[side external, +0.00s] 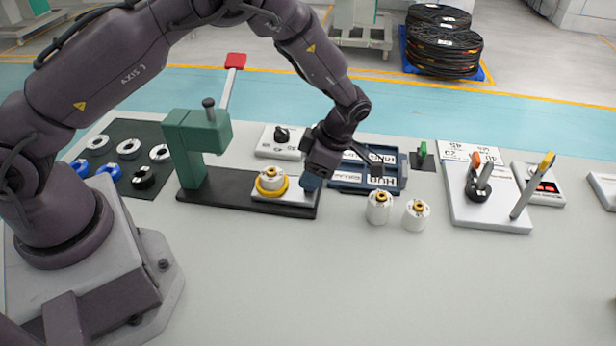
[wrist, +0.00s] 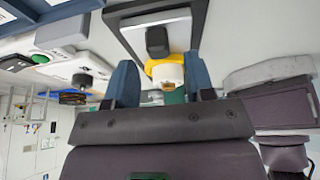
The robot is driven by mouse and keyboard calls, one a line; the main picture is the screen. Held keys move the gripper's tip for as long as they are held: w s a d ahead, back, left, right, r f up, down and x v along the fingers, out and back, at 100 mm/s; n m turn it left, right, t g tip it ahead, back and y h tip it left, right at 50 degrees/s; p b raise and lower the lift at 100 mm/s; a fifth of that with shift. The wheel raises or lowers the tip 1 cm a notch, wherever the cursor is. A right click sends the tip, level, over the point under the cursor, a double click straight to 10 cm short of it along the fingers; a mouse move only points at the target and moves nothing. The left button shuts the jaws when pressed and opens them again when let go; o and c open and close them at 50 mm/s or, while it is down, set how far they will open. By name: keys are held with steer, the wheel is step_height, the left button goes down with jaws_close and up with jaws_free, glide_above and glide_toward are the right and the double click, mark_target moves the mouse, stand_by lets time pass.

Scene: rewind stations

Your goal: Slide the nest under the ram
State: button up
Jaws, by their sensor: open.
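The green press (side external: 190,150) stands on a black base, its ram (side external: 208,104) overhanging the base's left part. The nest (side external: 287,194), a light grey plate, lies at the base's right end, to the right of the ram. It carries a yellow ring (side external: 271,190) and a white spool with a brass centre (side external: 270,177). My gripper (side external: 311,182) points down at the nest's right end. In the wrist view its blue fingers (wrist: 160,68) are apart, with the nest's dark knob (wrist: 157,40) lined up with the gap between them. Contact with the knob cannot be told.
A blue bin (side external: 388,182) stands behind my gripper. Two white spools (side external: 379,207) stand in front of it. A dial box (side external: 279,142) is behind the base, and a dark mat with rings (side external: 128,150) lies left. A white lever station (side external: 490,210) is right. The front table is clear.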

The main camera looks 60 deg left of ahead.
steer(key=shift+x, duration=1.2)
jaws_close()
steer(key=s+a, duration=0.7)
steer(key=a, duration=0.1)
steer(key=shift+s, duration=0.4)
jaws_free()
steer(key=shift+d, duration=0.1)
